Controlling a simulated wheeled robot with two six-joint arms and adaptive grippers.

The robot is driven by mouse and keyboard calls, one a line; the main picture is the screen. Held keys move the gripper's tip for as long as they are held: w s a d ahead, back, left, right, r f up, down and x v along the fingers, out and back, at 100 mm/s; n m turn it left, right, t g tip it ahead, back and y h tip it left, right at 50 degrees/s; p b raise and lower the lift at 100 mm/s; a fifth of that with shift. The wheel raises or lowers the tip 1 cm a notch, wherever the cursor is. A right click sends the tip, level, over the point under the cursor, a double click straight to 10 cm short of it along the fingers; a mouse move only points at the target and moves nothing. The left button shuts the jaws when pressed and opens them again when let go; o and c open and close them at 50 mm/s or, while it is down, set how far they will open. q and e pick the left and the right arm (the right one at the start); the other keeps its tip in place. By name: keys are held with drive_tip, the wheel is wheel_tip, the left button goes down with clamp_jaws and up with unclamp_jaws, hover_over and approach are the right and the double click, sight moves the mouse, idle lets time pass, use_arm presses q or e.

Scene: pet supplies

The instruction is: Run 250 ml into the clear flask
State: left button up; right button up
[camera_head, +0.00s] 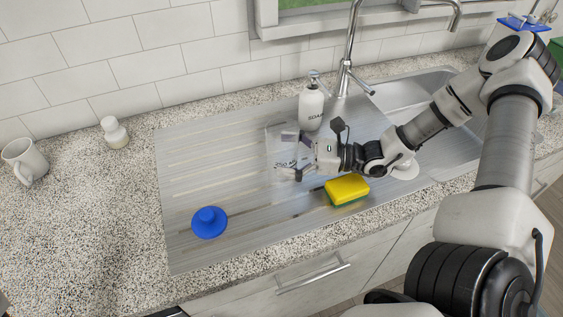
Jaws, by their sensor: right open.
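A clear flask (279,142) with "250" lettering stands on the ribbed metal drainboard, left of the soap bottle. It is see-through, and its outline is faint. My right gripper (289,156) reaches in from the right with its fingers apart, one towards the back and one towards the front, at the flask. The fingers overlap the flask in this view, and I cannot tell whether they touch it. The tap (349,55) rises behind the sink, right of the flask. The sink basin (405,92) is on the right, partly behind my right arm. My left gripper is not in view.
A white soap bottle (311,108) stands close behind my right gripper. A yellow-green sponge (347,189) lies in front of it. A blue plunger-like object (209,222) sits at the drainboard's front left. A mug (24,160) and small white bottle (115,133) stand left on the counter.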

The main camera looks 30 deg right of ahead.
sight(283, 119)
drive_tip(key=shift+w+a, duration=0.15)
drive_tip(key=shift+s+r, duration=0.1)
drive_tip(key=shift+s, duration=0.1)
drive_tip(key=shift+c, duration=0.4)
drive_tip(key=c, duration=1.2)
wheel_tip(283, 119, up, 10)
drive_tip(key=p, duration=0.5)
drive_tip(key=shift+r, duration=0.15)
drive_tip(key=shift+w+f, duration=0.1)
drive_tip(key=shift+f, duration=0.1)
